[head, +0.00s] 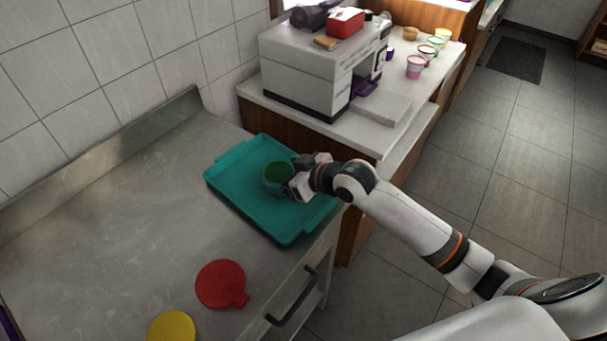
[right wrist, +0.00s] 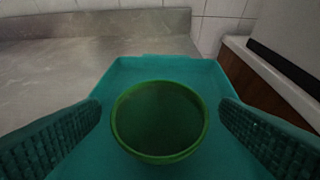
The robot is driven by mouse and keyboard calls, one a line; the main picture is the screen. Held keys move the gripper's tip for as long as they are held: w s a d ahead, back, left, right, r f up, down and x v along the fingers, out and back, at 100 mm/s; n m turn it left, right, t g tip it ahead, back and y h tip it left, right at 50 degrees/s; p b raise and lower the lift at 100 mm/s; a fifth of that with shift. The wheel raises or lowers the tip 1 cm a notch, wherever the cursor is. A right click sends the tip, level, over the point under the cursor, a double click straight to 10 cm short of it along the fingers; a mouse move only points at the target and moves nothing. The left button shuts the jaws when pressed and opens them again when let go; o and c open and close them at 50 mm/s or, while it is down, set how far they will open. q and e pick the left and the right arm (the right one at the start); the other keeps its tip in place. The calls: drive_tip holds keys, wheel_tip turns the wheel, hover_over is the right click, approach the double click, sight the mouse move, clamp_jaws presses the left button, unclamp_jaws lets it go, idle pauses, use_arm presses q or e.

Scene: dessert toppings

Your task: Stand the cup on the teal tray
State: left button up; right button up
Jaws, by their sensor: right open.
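The teal tray (head: 240,199) lies on the steel counter near its right end, and its rim also shows in the right wrist view (right wrist: 155,65). A green cup (head: 276,174) is upright over the tray, and it appears to stand on it. In the right wrist view I see the cup's round green rim (right wrist: 160,150) from above. My right gripper (head: 297,178) is at the cup's right side. Its fingers (right wrist: 160,135) are open, one on each side of the cup, with gaps between them and the rim. The cup's base is hidden. My left gripper is not in view.
A red round piece (head: 220,284) and a yellow one (head: 171,328) lie on the steel counter (head: 130,220). Behind the tray stands a white machine (head: 310,75) on another counter, with several small cups beyond, including a pink one (head: 415,67). The counter's left part is clear.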

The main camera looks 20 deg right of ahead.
drive_tip(key=v, duration=0.8)
drive_tip(key=shift+b, duration=0.3)
drive_tip(key=shift+w+f, duration=0.1)
